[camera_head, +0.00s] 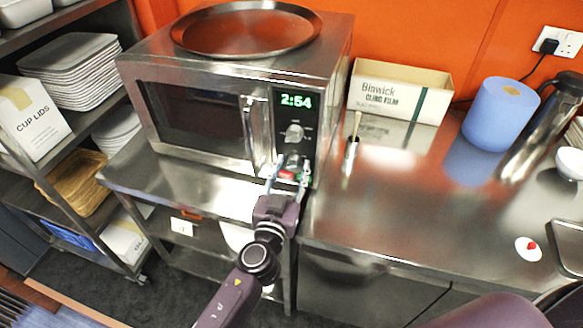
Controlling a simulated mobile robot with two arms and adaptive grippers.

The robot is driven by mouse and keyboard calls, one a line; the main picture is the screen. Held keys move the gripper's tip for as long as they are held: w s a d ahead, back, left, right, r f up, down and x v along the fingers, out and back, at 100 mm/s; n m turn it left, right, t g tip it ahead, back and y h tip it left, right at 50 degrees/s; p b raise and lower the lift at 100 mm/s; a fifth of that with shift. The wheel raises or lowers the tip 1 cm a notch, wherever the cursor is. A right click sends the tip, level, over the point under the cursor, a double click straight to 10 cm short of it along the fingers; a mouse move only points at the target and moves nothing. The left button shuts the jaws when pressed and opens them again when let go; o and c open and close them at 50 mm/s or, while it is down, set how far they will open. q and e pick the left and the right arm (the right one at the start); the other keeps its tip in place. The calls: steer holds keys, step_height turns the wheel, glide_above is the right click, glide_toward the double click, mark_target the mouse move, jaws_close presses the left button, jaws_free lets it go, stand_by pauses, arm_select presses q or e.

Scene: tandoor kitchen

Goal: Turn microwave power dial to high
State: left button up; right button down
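The microwave (187,68) is steel, with its dark door shut and a vertical handle (252,130). Its right-hand panel has a green display reading 2:54. Below the display is a round silver dial (294,133) with small marks around it, too small to read. My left gripper (287,170) is in front of the lower panel, below this dial. Its two fingers are spread apart, with no object seen held between them. A darker, knob-like part and a red patch show by the fingertips, partly hidden; I cannot tell whether the fingers touch them. My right gripper is not in view.
A round steel tray (246,28) lies on the microwave. A shelf with white trays (75,70) stands left.

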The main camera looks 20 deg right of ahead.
arm_select(q)
steer(key=c, duration=1)
jaws_close()
steer(key=shift+f, duration=0.1)
